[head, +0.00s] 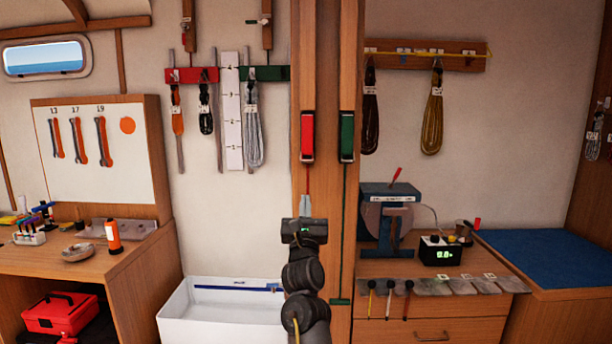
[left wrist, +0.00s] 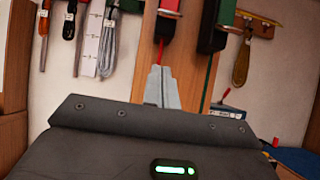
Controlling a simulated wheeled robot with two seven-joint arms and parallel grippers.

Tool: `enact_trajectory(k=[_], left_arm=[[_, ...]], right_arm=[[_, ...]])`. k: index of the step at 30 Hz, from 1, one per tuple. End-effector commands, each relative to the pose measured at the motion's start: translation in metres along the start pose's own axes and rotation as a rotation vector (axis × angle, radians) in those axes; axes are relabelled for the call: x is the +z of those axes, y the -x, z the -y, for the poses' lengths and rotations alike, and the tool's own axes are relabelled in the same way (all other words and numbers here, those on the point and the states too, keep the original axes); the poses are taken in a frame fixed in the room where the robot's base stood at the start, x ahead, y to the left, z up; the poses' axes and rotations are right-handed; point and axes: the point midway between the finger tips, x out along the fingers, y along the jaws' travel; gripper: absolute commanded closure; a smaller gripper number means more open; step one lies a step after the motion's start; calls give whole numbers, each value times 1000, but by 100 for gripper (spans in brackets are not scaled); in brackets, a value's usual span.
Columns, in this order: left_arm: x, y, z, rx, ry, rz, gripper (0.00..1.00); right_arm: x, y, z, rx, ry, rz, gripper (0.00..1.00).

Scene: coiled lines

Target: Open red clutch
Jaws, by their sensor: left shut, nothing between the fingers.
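The red clutch (head: 307,137) is a red box with a dark frame on the wooden post, left of a matching green clutch (head: 347,136). A red line runs down from its underside. In the left wrist view the red clutch (left wrist: 168,18) shows at the top, partly cut off by the frame edge. My left gripper (head: 305,198) is shut and empty, below the red clutch and close to the red line. In the left wrist view its fingertips (left wrist: 158,70) point up towards the line; I cannot tell whether they touch it. My right gripper is not in view.
A white bin (head: 215,310) stands on the floor left of my arm. A wooden counter (head: 400,272) with a black meter (head: 440,251) is on the right. Coiled lines (head: 253,135) hang on the wall left of the post.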

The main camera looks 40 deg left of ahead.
Motion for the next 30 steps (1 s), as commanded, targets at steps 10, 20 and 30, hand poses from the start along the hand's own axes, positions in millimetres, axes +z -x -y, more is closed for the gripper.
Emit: enact_trajectory(k=[10, 20, 30], left_arm=[[2, -1, -1, 2, 7, 2, 100], [6, -45, -1, 1, 5, 4, 100], [13, -102, 0, 1, 7, 2, 100]], right_arm=[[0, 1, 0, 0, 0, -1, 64], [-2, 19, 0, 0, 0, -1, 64], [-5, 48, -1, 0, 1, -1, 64]])
